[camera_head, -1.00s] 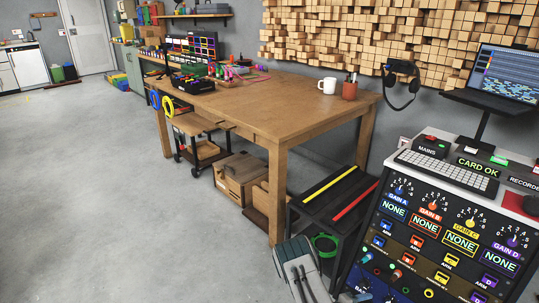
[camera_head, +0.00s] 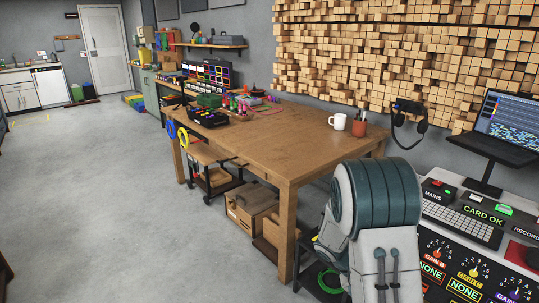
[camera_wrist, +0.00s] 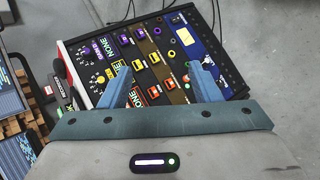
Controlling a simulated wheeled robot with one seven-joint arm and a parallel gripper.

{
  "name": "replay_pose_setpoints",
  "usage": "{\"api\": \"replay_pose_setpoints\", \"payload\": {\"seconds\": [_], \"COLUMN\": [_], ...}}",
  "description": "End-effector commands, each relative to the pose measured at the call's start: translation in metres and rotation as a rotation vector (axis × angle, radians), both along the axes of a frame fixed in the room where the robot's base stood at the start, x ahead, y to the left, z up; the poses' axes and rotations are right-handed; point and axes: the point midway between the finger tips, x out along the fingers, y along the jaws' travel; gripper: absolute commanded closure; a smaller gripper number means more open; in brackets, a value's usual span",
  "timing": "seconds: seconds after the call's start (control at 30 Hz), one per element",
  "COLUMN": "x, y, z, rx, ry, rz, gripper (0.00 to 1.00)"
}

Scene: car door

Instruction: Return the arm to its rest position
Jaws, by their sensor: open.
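My arm (camera_head: 378,205) stands large in the lower right of the head view, in front of the table's right end and the control console. Its grey and dark teal links hide part of both. The gripper itself does not show in the head view. In the wrist view my gripper (camera_wrist: 161,70) has its two blue fingers spread wide apart with nothing between them. The console panel (camera_wrist: 150,60) with coloured knobs and buttons lies beyond the fingertips, seen at a tilt. I see no contact between fingers and panel.
The wooden table (camera_head: 262,150) holds a white mug (camera_head: 338,122), a red-brown pot (camera_head: 359,128) and a toolbox. A laptop (camera_head: 512,125) stands above the console (camera_head: 470,267) at right. The grey floor (camera_head: 100,210) at left is clear.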

Motion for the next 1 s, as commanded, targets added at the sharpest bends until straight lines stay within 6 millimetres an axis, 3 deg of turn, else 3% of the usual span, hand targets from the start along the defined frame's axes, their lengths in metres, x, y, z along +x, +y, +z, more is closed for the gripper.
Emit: {"api": "replay_pose_setpoints", "payload": {"seconds": [0.03, 0.1, 0.5, 0.8, 1.0], "x": [-0.007, -0.017, -0.081, -0.130, -0.155], "y": [0.005, 0.014, 0.069, 0.111, 0.133], "z": [0.027, 0.050, 0.169, 0.243, 0.273], "rx": [0.037, 0.092, 0.405, 0.618, 0.715], "ry": [-0.021, -0.041, -0.188, -0.330, -0.411], "rz": [-0.013, -0.024, -0.025, 0.041, 0.093], "gripper": [0.43, 0.43, 0.43, 0.43, 0.43]}}
